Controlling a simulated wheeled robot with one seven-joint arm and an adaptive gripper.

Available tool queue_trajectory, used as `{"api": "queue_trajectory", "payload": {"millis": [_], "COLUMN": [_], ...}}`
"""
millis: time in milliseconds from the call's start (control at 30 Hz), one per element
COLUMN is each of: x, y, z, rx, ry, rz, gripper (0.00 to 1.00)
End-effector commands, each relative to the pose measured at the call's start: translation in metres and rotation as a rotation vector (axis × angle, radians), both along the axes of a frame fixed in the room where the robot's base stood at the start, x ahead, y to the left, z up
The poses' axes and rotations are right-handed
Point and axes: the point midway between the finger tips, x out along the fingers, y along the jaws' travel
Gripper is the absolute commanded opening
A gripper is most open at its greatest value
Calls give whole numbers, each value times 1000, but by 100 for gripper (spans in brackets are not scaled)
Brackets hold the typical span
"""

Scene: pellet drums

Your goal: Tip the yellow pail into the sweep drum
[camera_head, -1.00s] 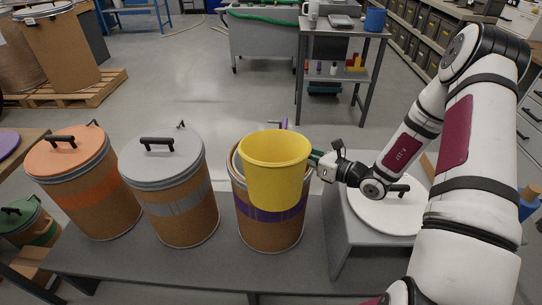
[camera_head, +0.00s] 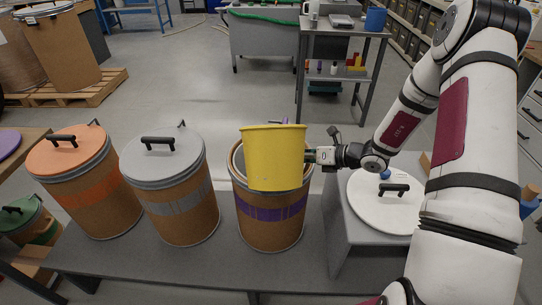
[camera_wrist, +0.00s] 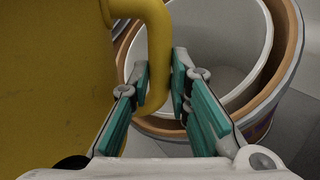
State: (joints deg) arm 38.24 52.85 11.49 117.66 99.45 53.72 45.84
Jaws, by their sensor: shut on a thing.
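The yellow pail (camera_head: 274,160) hangs in the air over the open drum with the purple band (camera_head: 283,208). Its rim shows nearly edge-on and its inside is hidden from the head view. My gripper (camera_head: 314,157) is at the pail's right side, shut on its handle. In the wrist view the teal fingers of my gripper (camera_wrist: 158,84) close around the yellow handle (camera_wrist: 157,50), with the pail wall (camera_wrist: 50,80) at left. The drum's pale inside (camera_wrist: 225,50) shows beyond; no pellets can be made out. No label marks which drum is the sweep drum.
A grey-lidded drum (camera_head: 165,195) and an orange-lidded drum (camera_head: 85,185) stand left on the grey bench (camera_head: 215,265). A white lid (camera_head: 375,208) with a black handle lies on a raised stand to the right. A small cart (camera_head: 345,75) stands behind.

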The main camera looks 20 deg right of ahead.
Motion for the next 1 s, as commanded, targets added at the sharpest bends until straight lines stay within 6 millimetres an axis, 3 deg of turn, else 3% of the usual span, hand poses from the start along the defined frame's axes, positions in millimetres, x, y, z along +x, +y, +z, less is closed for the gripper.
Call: {"api": "queue_trajectory", "payload": {"millis": [400, 1000], "x": [-9, -13], "y": [2, 3], "z": [-6, -10], "rx": [39, 58], "ry": [187, 263], "rz": [2, 3], "gripper": [0, 0]}}
